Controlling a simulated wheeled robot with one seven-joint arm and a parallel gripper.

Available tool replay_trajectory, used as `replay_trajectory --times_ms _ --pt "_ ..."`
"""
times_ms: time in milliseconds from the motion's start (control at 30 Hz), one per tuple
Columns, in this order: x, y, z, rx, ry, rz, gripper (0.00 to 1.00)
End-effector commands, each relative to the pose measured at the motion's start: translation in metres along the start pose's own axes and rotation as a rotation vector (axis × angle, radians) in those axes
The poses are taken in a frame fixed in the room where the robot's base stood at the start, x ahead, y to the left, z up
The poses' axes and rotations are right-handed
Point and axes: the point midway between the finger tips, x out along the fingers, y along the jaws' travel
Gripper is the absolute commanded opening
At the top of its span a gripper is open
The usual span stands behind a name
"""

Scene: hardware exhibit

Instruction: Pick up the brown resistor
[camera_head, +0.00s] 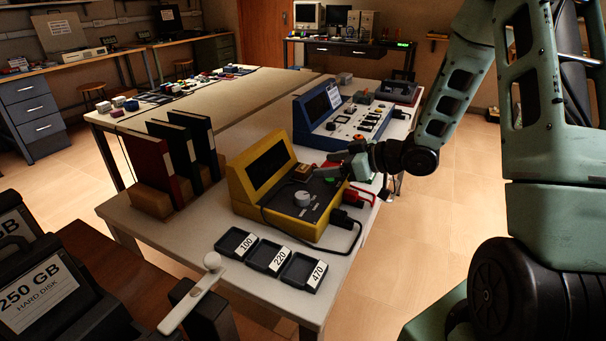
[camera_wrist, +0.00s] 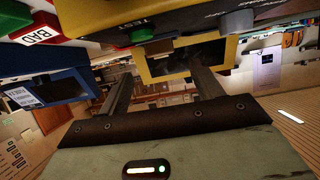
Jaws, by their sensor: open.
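I cannot make out a brown resistor for certain in either view. A small orange-brown piece (camera_head: 303,170) sits on top of the yellow tester (camera_head: 318,222), too small to identify. The tester has a dark screen, a grey knob and a green button, and also shows at the top of the wrist view (camera_wrist: 100,14). My gripper (camera_head: 336,164) is at the tester's back right corner, above its panel.
Three black trays marked 100 (camera_head: 237,243), 220 (camera_head: 269,257) and 470 (camera_head: 302,271) lie at the table's front. Black and red cables run beside the tester. A blue device (camera_head: 345,120) stands behind it. Binders (camera_head: 180,160) stand left. Hard disk boxes (camera_head: 45,285) are nearest.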

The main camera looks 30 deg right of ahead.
Motion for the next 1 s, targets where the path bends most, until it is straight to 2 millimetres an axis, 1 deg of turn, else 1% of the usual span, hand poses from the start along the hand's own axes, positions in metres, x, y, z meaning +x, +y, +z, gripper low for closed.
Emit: replay_trajectory --times_ms 33,167,233,400,500,600,800,833,867,900,1000 --pt "0.005 0.0 0.0 -0.001 0.0 -0.001 0.65" --pt "0.012 0.0 0.0 -0.001 0.001 -0.001 0.65" --pt "0.019 -0.001 0.001 0.0 0.001 -0.002 0.65" --pt "0.044 -0.002 0.004 0.0 0.0 -0.002 0.65" --pt "0.056 -0.002 0.003 0.0 0.001 -0.001 0.65" --pt "0.061 -0.002 0.003 0.0 0.001 -0.001 0.65" --pt "0.062 -0.001 0.003 -0.001 0.0 0.0 0.65" --pt "0.062 -0.001 0.003 0.0 0.0 0.0 0.63" --pt "0.062 -0.001 0.003 -0.001 0.0 0.001 0.54" --pt "0.062 -0.001 0.003 0.0 0.0 0.001 0.43" --pt "0.061 -0.001 0.003 0.0 0.0 0.001 0.17"
